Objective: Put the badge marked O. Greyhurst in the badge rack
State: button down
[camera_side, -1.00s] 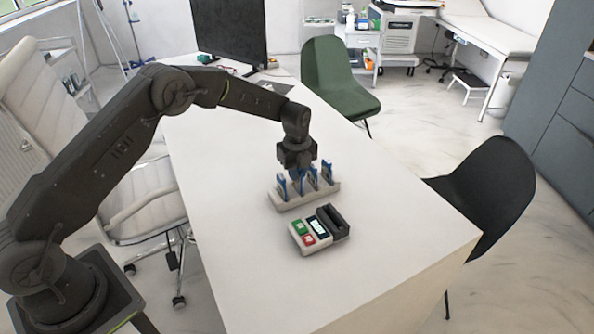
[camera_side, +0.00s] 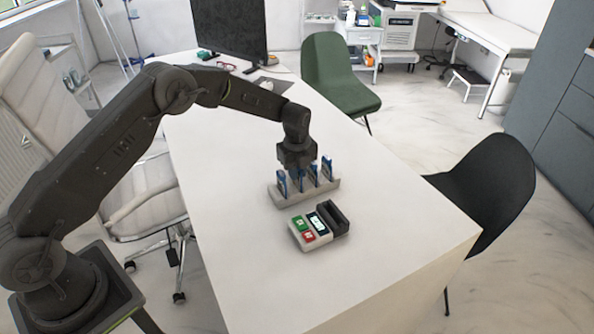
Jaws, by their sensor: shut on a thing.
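A pale holder (camera_side: 308,196) on the desk has several blue-edged badges standing upright in a row. The leftmost badge (camera_side: 282,183) and the rightmost badge (camera_side: 327,168) stand clear of my fingers. My gripper (camera_side: 300,170) points down over the left half of the row and is shut on a badge (camera_side: 301,181), the second from the left. The fingers hide its upper part. I cannot tell whether this badge still touches the holder. The names on the badges are too small to read, so I cannot tell which one is O. Greyhurst.
In front of the holder is a small unit with a green button (camera_side: 298,222), a red button (camera_side: 308,237), a lit display (camera_side: 317,222) and a dark slotted block (camera_side: 334,217). A monitor (camera_side: 232,30) stands at the back. The desk's front (camera_side: 290,285) is clear.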

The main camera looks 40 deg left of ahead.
jog(key=shift+f, duration=0.6)
jog(key=c, duration=0.8)
grip_release()
jog(key=shift+o, duration=0.2)
jog(key=shift+r, duration=3.55)
